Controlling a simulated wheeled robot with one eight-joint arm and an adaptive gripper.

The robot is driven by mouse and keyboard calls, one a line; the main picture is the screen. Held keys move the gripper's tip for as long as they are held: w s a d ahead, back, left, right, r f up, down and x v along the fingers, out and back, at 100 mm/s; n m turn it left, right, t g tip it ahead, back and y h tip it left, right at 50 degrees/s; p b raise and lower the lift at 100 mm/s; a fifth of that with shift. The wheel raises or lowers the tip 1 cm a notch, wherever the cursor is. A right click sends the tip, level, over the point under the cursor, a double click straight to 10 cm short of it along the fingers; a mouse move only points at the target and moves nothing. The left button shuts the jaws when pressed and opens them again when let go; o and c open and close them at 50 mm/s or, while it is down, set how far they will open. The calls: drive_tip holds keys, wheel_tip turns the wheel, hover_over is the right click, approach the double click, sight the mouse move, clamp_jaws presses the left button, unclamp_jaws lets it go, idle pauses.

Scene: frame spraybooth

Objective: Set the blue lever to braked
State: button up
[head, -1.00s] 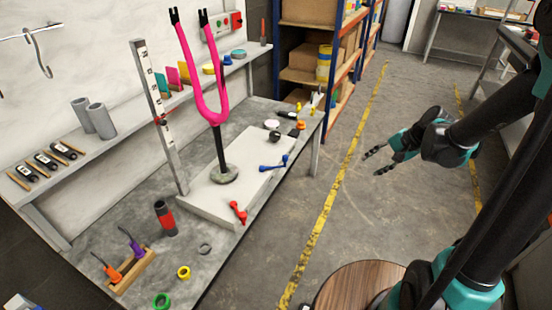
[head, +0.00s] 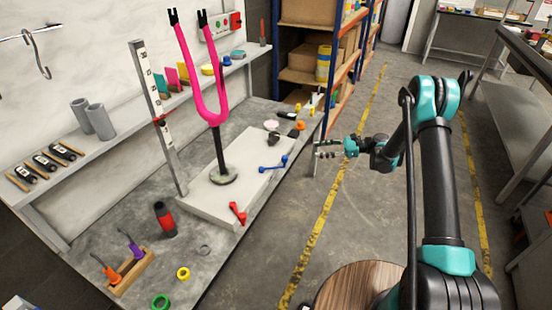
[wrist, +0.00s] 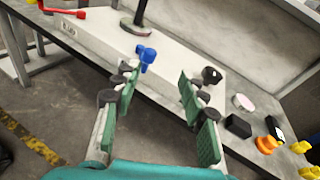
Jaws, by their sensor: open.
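The blue lever (head: 273,165) sits on the front edge of the white block (head: 194,202) that carries the stand with the pink fork (head: 208,110). It also shows in the wrist view (wrist: 147,57), beyond my fingers and between them. My gripper (head: 318,149) is to the right of the lever in the head view, out past the bench edge, and does not touch it. In the wrist view my gripper (wrist: 160,110) has its two green-padded fingers apart with nothing between them. The lever's markings cannot be read.
A red lever (head: 238,212) is on the same block, nearer the front. A black knob (head: 273,137), an orange knob (head: 300,126) and a pale round lid (wrist: 243,102) lie near the right end of the bench. Open floor lies right of the bench.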

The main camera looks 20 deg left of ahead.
wheel_tip(320, 180, down, 5)
drive_tip(key=a+g+y, duration=0.2)
drive_tip(key=x, duration=1.7)
drive_tip(key=shift+s+f+m, duration=0.15)
drive_tip(key=shift+s+m, duration=0.25)
drive_tip(key=shift+s, duration=0.05)
drive_tip(key=shift+a, duration=0.15)
clamp_jaws()
